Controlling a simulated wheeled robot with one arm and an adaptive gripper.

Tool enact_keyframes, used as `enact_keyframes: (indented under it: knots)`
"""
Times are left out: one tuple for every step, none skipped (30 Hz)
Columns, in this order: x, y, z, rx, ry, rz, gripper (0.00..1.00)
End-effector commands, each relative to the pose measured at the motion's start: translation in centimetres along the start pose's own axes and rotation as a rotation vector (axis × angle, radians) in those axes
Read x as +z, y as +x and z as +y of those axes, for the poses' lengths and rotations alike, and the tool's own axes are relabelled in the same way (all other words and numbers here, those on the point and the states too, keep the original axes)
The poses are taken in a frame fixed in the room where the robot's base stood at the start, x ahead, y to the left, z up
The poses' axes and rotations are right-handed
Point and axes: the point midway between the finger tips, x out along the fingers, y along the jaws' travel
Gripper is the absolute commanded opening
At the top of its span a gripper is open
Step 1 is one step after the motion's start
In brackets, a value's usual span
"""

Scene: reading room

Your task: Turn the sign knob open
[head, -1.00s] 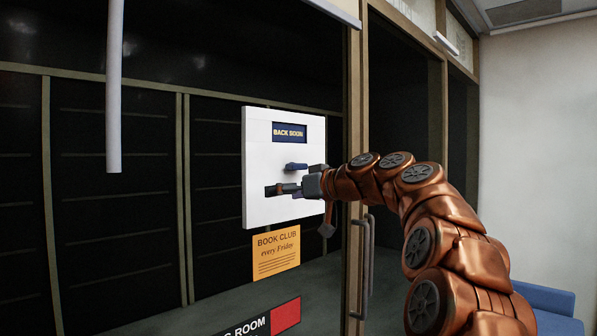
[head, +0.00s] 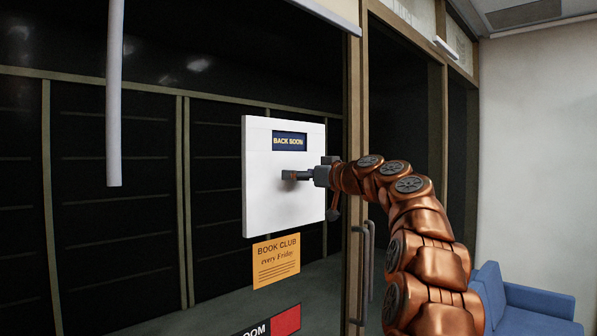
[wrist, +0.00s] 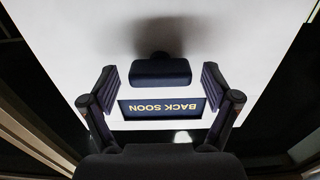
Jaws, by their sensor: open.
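The white sign panel (head: 262,205) hangs on the dark glass front, with a window reading "BACK SOON" (head: 289,141) near its top. The wrist view shows that lettering (wrist: 160,107) upside down. The dark sign knob (wrist: 160,73) is a wide block standing out from the panel and looks level with the lettering. My gripper (wrist: 158,78) is open, with one finger on each side of the knob and a gap at both ends. In the head view my gripper (head: 292,175) is in front of the panel, below the window, and largely hides the knob.
An orange "BOOK CLUB every Friday" notice (head: 276,262) is below the panel. A door handle (head: 366,270) stands to the right of the panel, near my arm. A grey bar (head: 115,95) hangs at the left. A blue sofa (head: 530,300) is at the lower right.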

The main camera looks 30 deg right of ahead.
Motion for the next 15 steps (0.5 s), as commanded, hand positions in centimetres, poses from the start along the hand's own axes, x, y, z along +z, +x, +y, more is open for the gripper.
enact_keyframes:
  knots:
    - [-0.03, 0.35, -0.01, -0.001, 0.0, -0.001, 0.88]
    - [0.0, 0.48, -0.02, -0.001, 0.001, -0.001, 0.88]
    - [0.03, 0.61, -0.03, -0.001, 0.001, -0.001, 0.88]
    - [0.06, 0.67, -0.04, -0.001, 0.001, -0.001, 0.88]
    - [0.08, 0.71, -0.04, -0.002, 0.001, -0.001, 0.88]
    - [0.08, 0.72, -0.04, -0.001, 0.001, -0.001, 0.88]
    - [0.09, 0.72, -0.04, -0.001, 0.001, -0.001, 0.88]
    - [0.1, 0.72, -0.04, -0.001, 0.001, -0.001, 0.88]
    - [0.1, 0.71, -0.03, -0.001, 0.001, -0.001, 0.88]
    - [0.1, 0.7, -0.03, -0.001, 0.001, -0.001, 0.88]
    - [0.1, 0.7, -0.03, -0.001, 0.001, -0.001, 0.88]
    - [0.1, 0.69, -0.02, -0.001, 0.001, -0.001, 0.84]
    - [0.1, 0.69, -0.02, -0.001, 0.001, -0.001, 0.81]
    - [0.1, 0.69, -0.02, -0.001, 0.001, -0.001, 0.78]
    - [0.1, 0.69, -0.02, -0.001, 0.001, -0.001, 0.74]
